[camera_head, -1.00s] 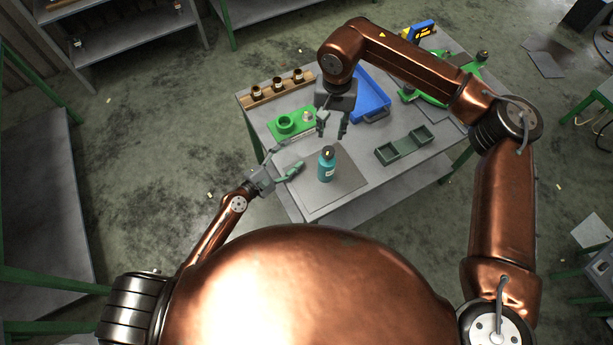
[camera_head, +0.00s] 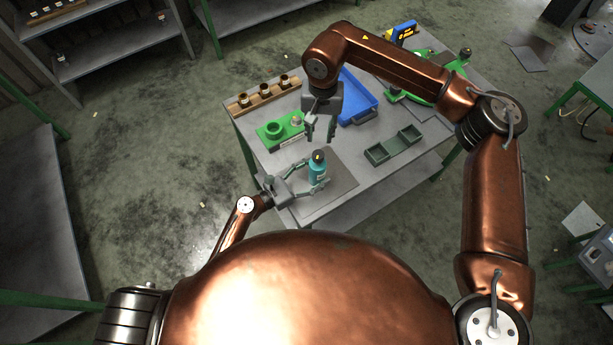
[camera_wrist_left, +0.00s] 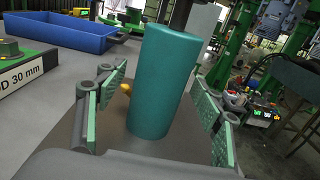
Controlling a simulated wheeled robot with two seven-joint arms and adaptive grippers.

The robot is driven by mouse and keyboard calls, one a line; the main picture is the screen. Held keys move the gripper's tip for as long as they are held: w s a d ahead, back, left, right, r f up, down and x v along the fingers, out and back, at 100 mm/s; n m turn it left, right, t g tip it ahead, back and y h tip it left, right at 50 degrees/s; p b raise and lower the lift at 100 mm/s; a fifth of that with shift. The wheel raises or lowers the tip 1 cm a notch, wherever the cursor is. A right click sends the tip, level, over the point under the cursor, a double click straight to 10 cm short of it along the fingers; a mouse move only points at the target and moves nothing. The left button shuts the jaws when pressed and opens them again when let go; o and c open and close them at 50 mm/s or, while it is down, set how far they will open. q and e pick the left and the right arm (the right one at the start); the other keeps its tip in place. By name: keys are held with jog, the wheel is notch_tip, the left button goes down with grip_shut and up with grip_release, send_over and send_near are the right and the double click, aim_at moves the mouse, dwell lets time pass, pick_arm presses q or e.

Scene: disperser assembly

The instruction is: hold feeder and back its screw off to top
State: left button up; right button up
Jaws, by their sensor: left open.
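The feeder is a teal bottle (camera_head: 318,173) with a dark top and a yellow mark, standing upright on a grey mat (camera_head: 338,178). In the left wrist view the teal body (camera_wrist_left: 160,80) stands between the fingers, with a gap on either side. My left gripper (camera_head: 306,178) is open around it, low on its body. My right gripper (camera_head: 320,132) hangs above and just behind the feeder, fingers pointing down and apart, with nothing seen between them. The screw is too small to make out clearly.
A green fixture (camera_head: 272,131) is behind left of the mat, with a wooden rack of dark cups (camera_head: 246,105) beyond it. A blue tray (camera_head: 366,103) stands behind my right gripper. A dark green two-part tray (camera_head: 380,155) lies to the right.

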pick_arm(q)
jog(key=shift+w+d, duration=0.3)
jog(key=shift+d, duration=0.05)
jog(key=shift+c, duration=0.3)
grip_shut()
dwell(0.4)
dwell(0.8)
dwell(0.4)
